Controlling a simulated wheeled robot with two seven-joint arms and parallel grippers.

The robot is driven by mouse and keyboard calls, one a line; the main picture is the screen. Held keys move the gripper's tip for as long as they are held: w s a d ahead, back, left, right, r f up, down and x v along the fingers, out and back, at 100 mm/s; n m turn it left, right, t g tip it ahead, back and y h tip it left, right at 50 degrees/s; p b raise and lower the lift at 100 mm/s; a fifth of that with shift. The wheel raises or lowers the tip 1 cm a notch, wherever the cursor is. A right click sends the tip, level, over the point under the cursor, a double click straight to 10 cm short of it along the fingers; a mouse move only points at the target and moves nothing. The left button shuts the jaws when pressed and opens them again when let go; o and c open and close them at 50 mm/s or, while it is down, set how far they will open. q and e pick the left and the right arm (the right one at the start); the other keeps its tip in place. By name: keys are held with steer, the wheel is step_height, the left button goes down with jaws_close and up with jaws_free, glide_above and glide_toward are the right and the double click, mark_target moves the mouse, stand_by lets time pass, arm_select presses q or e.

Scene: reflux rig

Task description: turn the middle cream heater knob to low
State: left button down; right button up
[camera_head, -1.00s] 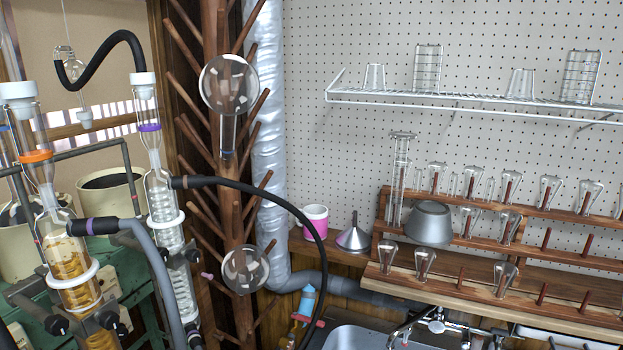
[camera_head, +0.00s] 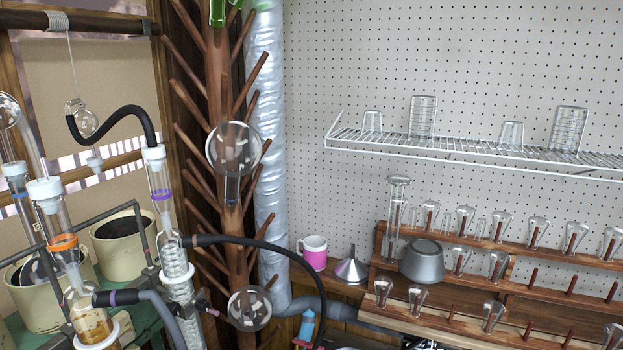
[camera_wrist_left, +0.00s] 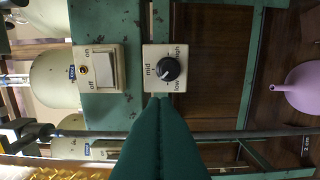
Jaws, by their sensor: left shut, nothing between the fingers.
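In the left wrist view a cream heater box (camera_wrist_left: 151,57) is fixed to a green frame and carries a round black knob (camera_wrist_left: 170,69). The words high, mid and low stand around the knob; its exact setting is too small to read surely. This is the only knob seen clearly, and I cannot tell whether it is the middle one. My left gripper (camera_wrist_left: 160,101) is shut and empty, its green fingers pointing at the box's lower edge, just below the knob in the picture. The head view shows neither gripper nor any knob. My right gripper is not in view.
A cream on/off switch box (camera_wrist_left: 108,51) sits left of the knob box. The head view shows glass columns (camera_head: 168,215), a peg tree (camera_head: 215,110) and a glassware rack (camera_head: 540,240).

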arm_select(q)
steer(key=x, duration=0.6)
steer(key=shift+w+a+b, duration=0.15)
steer(key=shift+a+b, duration=0.1)
steer(key=shift+b, duration=0.05)
steer(key=shift+w+d+f+b, duration=0.1)
steer(key=shift+w+f+b, duration=0.05)
steer(key=shift+b, duration=0.25)
stand_by(0.4)
steer(key=shift+f+b, duration=0.15)
steer(key=shift+b, duration=0.15)
steer(key=shift+f+b, duration=0.7)
steer(key=shift+b, duration=0.8)
steer(key=shift+f+b, duration=0.25)
steer(key=shift+b, duration=0.1)
stand_by(0.3)
